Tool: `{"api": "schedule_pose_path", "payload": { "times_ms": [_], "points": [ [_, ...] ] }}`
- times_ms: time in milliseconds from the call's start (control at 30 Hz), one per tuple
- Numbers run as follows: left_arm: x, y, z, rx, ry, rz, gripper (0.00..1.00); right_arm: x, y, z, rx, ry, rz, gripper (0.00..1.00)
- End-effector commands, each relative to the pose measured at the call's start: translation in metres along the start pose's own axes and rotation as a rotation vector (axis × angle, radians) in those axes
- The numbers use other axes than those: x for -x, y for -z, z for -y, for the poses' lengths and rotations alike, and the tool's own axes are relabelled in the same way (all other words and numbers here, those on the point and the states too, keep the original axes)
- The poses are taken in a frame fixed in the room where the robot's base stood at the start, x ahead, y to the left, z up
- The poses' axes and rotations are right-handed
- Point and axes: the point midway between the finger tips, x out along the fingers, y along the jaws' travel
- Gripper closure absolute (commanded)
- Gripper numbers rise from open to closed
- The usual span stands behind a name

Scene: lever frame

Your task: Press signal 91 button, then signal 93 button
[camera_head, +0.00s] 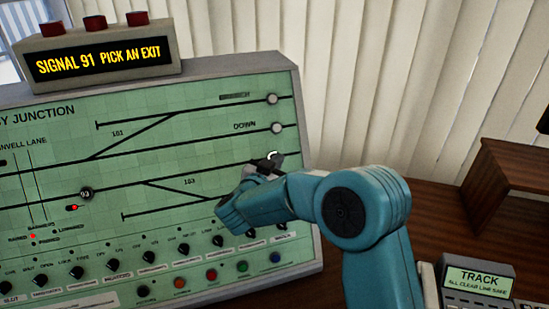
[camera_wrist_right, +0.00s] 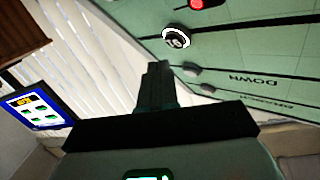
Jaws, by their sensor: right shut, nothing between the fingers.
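The signal 93 button (camera_head: 87,193) is a dark round knob marked 93 on the left part of the green panel. The signal 91 button (camera_wrist_right: 177,37) shows in the right wrist view as a dark knob with a bright white ring. In the head view only part of its ring (camera_head: 273,154) shows behind my fingers. My right gripper (camera_head: 268,163) is shut and empty, in front of the panel's right side by that button. Its fingers (camera_wrist_right: 160,72) point toward the panel in the wrist view, and I see a gap in the picture between tips and button. My left gripper is not in view.
The display (camera_head: 100,58) on top of the panel reads "SIGNAL 91 PICK AN EXIT". Two pale round buttons (camera_head: 272,99) (camera_head: 277,128) sit above at the right edge. A row of black knobs (camera_head: 183,250) runs along the panel's lower part. A TRACK box (camera_head: 478,280) stands at right.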

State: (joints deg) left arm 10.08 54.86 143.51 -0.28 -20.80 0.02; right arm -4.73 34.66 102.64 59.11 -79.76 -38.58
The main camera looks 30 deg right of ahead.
Motion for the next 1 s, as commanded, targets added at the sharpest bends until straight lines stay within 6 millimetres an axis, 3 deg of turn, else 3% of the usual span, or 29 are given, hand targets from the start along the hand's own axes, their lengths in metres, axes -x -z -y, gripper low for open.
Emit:
{"api": "schedule_pose_path", "payload": {
  "times_ms": [400,867,1000],
  "points": [
    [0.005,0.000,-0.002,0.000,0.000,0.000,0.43,0.027,0.021,-0.020,-0.001,0.000,0.000,1.00],
    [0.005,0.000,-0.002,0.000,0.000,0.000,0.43,0.029,0.021,-0.021,-0.001,0.000,0.000,1.00],
    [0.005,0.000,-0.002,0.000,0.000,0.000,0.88,0.029,0.021,-0.021,-0.001,0.000,0.000,1.00]
  ]
}}
